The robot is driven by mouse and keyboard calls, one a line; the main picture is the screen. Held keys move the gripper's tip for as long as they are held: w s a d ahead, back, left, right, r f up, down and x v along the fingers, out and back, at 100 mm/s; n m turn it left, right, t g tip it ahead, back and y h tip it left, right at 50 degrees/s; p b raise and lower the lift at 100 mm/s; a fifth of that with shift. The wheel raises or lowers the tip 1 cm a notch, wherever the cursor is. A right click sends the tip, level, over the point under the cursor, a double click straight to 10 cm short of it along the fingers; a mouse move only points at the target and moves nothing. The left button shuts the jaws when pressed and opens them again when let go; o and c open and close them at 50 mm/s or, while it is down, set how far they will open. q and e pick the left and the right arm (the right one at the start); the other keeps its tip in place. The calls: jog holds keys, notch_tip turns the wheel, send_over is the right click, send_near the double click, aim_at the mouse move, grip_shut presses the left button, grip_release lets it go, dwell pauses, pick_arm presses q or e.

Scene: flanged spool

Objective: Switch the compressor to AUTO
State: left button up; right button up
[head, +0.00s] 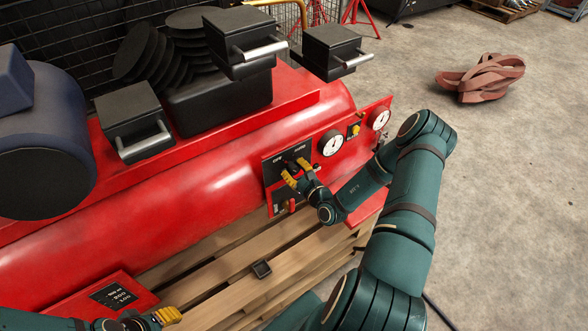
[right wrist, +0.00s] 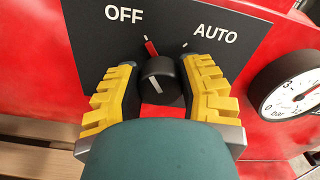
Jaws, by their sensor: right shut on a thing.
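The compressor (head: 215,195) is a long red tank with a control panel on its right end. A black switch plate (right wrist: 215,15) there reads OFF at left and AUTO at right; in the head view the plate (head: 274,172) is partly covered by my gripper. The round dark knob (right wrist: 160,72) has a red mark above it, leaning toward OFF. My right gripper (head: 300,177) is shut on the knob, its yellow-padded fingers on either side in the right wrist view (right wrist: 160,92). My left gripper (head: 150,320) shows partly at the bottom left, cut off by the frame.
Round gauges (head: 331,143) (right wrist: 288,85) sit right of the switch, with a smaller yellow-marked fitting (head: 354,130) between two of them. Black motor parts (head: 220,100) stand on top of the tank. A wooden pallet (head: 225,275) lies below. Reddish straps (head: 482,78) lie on the open floor.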

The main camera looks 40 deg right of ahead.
jog(key=m+p, duration=0.2)
jog(key=m, duration=0.1)
jog(key=shift+r+m+p, duration=0.15)
jog(key=shift+m+p, duration=0.15)
jog(key=shift+p, duration=0.1)
jog(key=m+p, duration=0.2)
jog(key=m, duration=0.1)
jog(key=shift+d+m, duration=0.15)
jog(key=shift+m, duration=0.15)
jog(key=m+p, duration=0.1)
jog(key=m, duration=0.1)
jog(key=shift+m, duration=0.3)
jog(key=m+p, duration=0.1)
jog(key=m, duration=0.3)
jog(key=shift+f, duration=0.2)
jog(key=o, duration=1.2)
